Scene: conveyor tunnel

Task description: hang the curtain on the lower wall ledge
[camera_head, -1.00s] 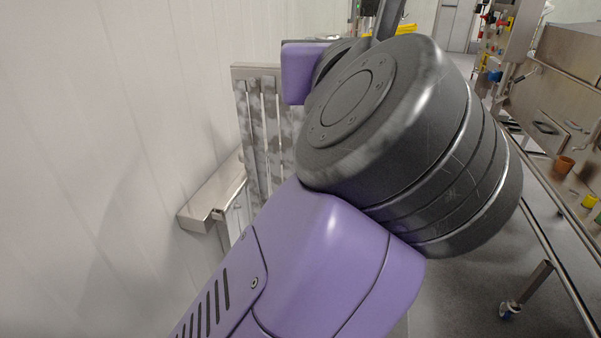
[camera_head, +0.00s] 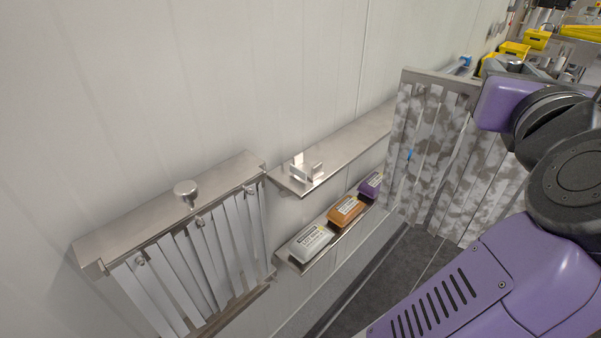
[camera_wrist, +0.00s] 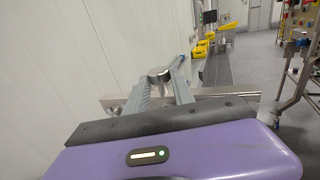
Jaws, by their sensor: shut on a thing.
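A strip curtain with grey-smudged strips (camera_head: 432,135) hangs upright from a metal top rail at the right in the head view, beside the wall. In the wrist view, my gripper (camera_wrist: 165,82) is shut on the round knob (camera_wrist: 160,73) of this curtain's rail (camera_wrist: 228,92). My arm hides the gripper and the rail's right part in the head view. Two wall ledges show left of the curtain: an upper one (camera_head: 345,145) with a small upright bracket, and a lower one (camera_head: 290,262) below it. The held curtain is apart from the lower ledge's near end.
A cleaner strip curtain (camera_head: 205,255) with a knobbed metal top (camera_head: 150,212) hangs on the wall at the left. White (camera_head: 310,241), orange (camera_head: 346,210) and purple (camera_head: 371,184) labelled packs occupy the lower ledge. Yellow bins (camera_wrist: 201,48) stand farther along the wall. Open floor (camera_wrist: 250,65) lies to the right.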

